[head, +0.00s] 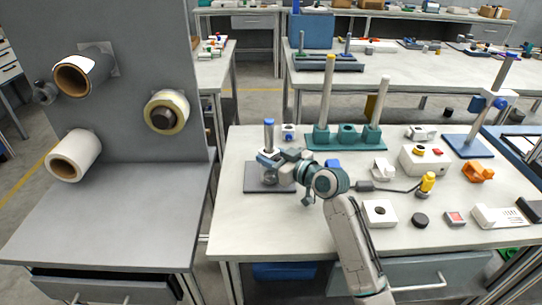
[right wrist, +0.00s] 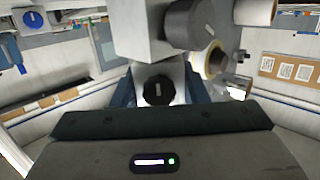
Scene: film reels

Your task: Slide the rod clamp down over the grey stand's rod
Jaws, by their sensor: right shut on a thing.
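The grey stand has a flat dark grey base (head: 258,187) near the table's left front. Its upright rod (head: 269,136) has a blue tip that shows above the gripper. My right gripper (head: 283,165) is shut on the rod clamp, a pale grey block with dark round knobs. In the right wrist view the clamp (right wrist: 145,30) stands between the blue fingers. In the head view the gripper and clamp overlap the rod's lower part, low over the base. I cannot tell whether the clamp is around the rod or in front of it. My left gripper is not in view.
A teal holder (head: 347,143) with tall rods stands behind. A blue stand (head: 468,146) with another clamp is at the right. A white box (head: 424,160), a yellow-topped plug (head: 427,184) and a white block (head: 380,212) lie to the right.

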